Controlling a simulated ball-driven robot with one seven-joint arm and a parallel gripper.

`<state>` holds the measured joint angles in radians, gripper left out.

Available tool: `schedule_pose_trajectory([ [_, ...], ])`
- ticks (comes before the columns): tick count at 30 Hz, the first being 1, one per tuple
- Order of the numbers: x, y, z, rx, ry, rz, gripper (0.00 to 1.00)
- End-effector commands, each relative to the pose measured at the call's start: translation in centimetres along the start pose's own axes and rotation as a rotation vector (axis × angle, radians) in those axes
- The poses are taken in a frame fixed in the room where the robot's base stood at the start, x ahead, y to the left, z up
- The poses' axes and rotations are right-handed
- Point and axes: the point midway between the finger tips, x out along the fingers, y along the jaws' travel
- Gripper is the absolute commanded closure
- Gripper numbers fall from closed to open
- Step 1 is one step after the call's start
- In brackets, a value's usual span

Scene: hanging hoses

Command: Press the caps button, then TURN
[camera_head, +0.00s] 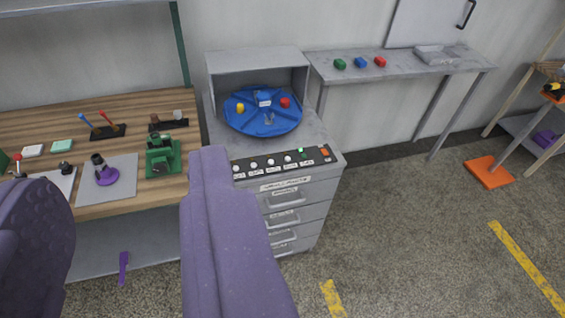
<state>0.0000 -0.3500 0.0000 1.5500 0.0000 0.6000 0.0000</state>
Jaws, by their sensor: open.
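A grey cabinet has a dark control strip (280,163) along its front top edge. The strip carries several white round buttons (270,162), a small lit green lamp (300,151) and an orange-red switch (324,152). The labels under the buttons are too small to read, so I cannot tell which is the caps button. Behind the strip is a blue turntable (262,122) with a yellow piece (240,108), a red piece (285,103) and a pale piece (265,99). My purple gripper (121,168) is open and empty, its right finger appearing left of the strip.
A wooden bench (75,120) with tools, a green fixture (163,157) and grey mats is at the left. The floor right of the cabinet is clear.

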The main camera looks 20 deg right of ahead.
Motion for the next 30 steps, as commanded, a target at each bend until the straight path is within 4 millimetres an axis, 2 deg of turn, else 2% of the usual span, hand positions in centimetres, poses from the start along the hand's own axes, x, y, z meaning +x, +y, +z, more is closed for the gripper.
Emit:
schedule_pose_trajectory([
  [2,0.00,0.00,0.00,0.000,0.000,0.000,0.57],
  [6,0.00,0.00,0.00,0.000,0.000,0.000,0.90],
  [8,0.00,0.00,0.00,0.000,0.000,0.000,1.00],
  [30,0.00,0.00,0.00,0.000,0.000,0.000,1.00],
])
